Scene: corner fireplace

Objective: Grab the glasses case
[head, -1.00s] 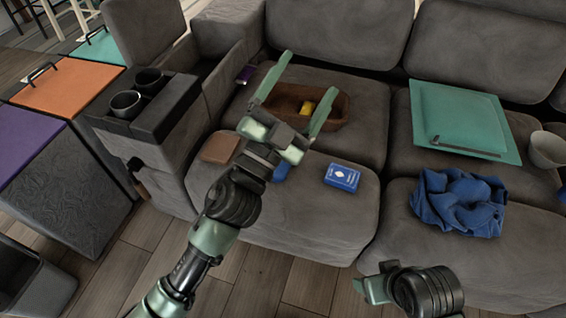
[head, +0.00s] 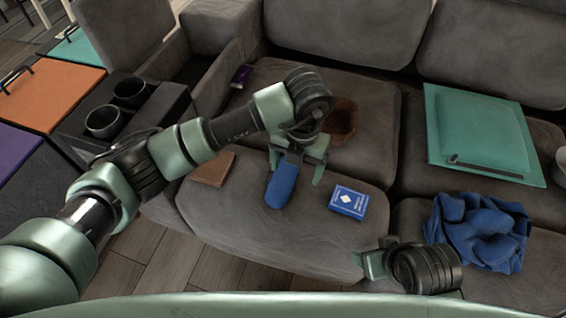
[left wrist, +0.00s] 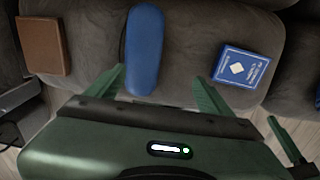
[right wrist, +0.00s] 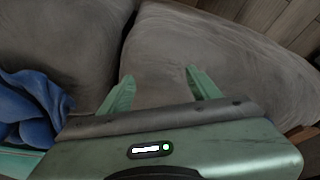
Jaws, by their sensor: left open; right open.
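The glasses case is a long blue rounded case (head: 281,186) lying on the front of the left sofa seat. It also shows in the left wrist view (left wrist: 145,48). My left gripper (head: 297,166) is open over the seat, fingers pointing down. In the left wrist view the case's near end lies between the open fingers (left wrist: 160,80), closer to the left finger; I cannot tell whether they touch. My right gripper (right wrist: 158,76) is open and empty near the front of the sofa, at the bottom of the head view.
A brown wallet-like item (head: 213,169) lies left of the case, a blue card box (head: 348,201) right of it. A brown tray (head: 343,124) is behind, partly hidden by my arm.

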